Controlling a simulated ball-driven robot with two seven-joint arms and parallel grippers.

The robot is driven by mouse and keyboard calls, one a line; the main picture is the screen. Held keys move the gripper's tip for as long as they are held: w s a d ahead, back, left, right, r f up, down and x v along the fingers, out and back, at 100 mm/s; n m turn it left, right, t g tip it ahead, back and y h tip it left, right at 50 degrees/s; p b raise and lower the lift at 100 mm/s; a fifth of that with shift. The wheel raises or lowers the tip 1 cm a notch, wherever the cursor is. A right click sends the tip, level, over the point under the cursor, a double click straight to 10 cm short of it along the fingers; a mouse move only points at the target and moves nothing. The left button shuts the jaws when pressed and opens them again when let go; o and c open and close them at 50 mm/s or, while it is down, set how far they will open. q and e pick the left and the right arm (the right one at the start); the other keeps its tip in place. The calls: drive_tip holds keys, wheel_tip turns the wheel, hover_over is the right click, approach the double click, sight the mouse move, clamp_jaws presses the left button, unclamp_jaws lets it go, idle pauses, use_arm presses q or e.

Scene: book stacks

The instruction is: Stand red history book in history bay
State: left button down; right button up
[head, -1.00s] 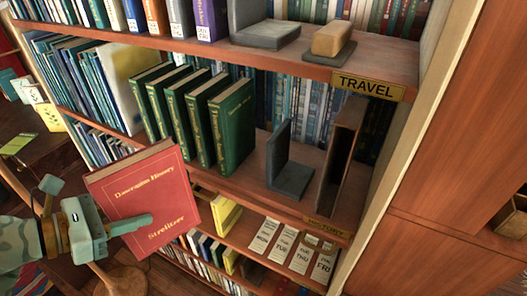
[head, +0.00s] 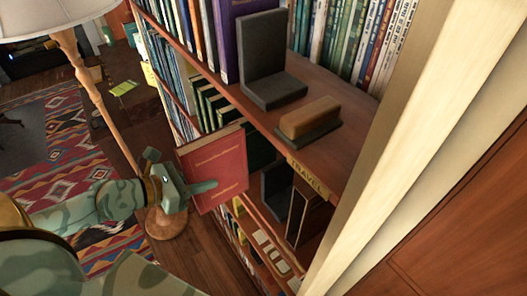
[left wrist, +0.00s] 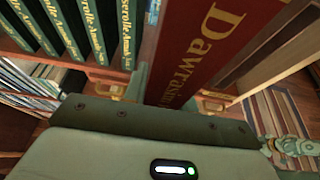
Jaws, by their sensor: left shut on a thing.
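The red history book (head: 216,168), with gold lettering, is upright and tilted in the head view, in front of the shelves. My left gripper (head: 188,187) is shut on its left and lower part. The book's red face also fills the upper middle of the left wrist view (left wrist: 205,45). The history bay lies under the TRAVEL board; green books (head: 209,105) stand in it and a dark bookend (head: 274,190) is to their right. The held book hides part of the green row.
The TRAVEL shelf above holds a dark bookend (head: 262,70) and a tan-topped block (head: 309,118). The TRAVEL label (head: 308,177) is on its front edge. A pale upright post (head: 420,130) bounds the shelves at right. A floor lamp (head: 95,80) stands left.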

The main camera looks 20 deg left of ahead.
use_arm(q)
drive_tip(key=w+r+p+x, duration=0.1)
drive_tip(key=r+p+x, duration=0.1)
drive_tip(key=x, duration=1.3)
drive_tip(key=shift+w+d, duration=0.25)
drive_tip(key=shift+d, duration=0.25)
drive_tip(key=shift+r, duration=0.1)
drive_tip(key=c, duration=1.1)
unclamp_jaws()
drive_tip(key=shift+s, duration=0.1)
